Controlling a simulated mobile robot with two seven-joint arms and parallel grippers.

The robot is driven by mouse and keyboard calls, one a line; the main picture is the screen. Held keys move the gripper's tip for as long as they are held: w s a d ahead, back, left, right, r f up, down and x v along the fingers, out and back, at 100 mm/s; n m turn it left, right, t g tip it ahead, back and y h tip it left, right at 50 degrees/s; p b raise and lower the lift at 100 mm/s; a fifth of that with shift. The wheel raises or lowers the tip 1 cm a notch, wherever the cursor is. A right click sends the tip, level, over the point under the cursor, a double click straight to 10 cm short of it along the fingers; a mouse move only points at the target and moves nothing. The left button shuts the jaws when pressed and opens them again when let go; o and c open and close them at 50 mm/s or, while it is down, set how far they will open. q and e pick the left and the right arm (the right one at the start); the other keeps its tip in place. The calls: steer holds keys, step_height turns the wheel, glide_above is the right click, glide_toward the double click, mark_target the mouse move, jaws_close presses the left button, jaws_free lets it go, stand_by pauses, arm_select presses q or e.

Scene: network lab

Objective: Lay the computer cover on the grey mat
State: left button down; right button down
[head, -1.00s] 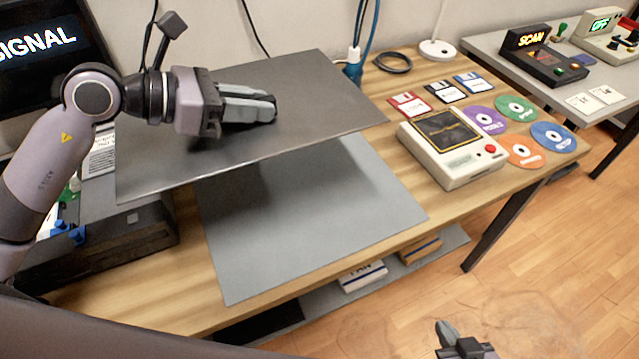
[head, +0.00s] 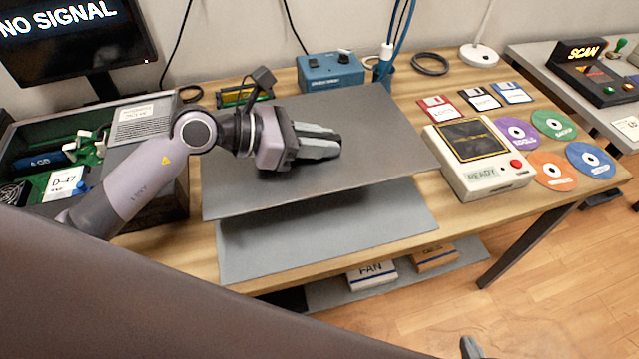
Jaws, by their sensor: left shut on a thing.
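The computer cover (head: 385,150) is a flat dark grey panel in the head view. My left gripper (head: 335,143) is shut on it, with the fingers lying along its upper side. The cover is held roughly level above the grey mat (head: 330,242), with a shadowed gap under its front edge. The mat lies flat on the wooden table; its front strip shows and its back is hidden under the cover. Only a tip of my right gripper (head: 471,348) shows at the bottom edge, away from the table.
The open computer case (head: 160,212) stands left of the mat. A white device reading READY (head: 485,178) sits close to the cover's right, with discs and floppy disks (head: 480,98) beyond. A blue box (head: 330,72) stands behind the cover. Boxes lie on a shelf below.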

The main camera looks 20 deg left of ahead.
mark_target(257, 184)
arm_select(q)
step_height(257, 184, down, 12)
steer(key=shift+r+b, duration=0.25)
steer(key=shift+b, duration=0.5)
steer(key=c, duration=1)
jaws_free()
steer(key=shift+o, duration=0.2)
steer(key=b+v, duration=0.1)
steer(key=v, duration=1)
steer(key=shift+s+a+r, duration=0.15)
steer(key=shift+s+a, duration=0.05)
steer(key=shift+a, duration=0.1)
steer(key=shift+a+r, duration=0.1)
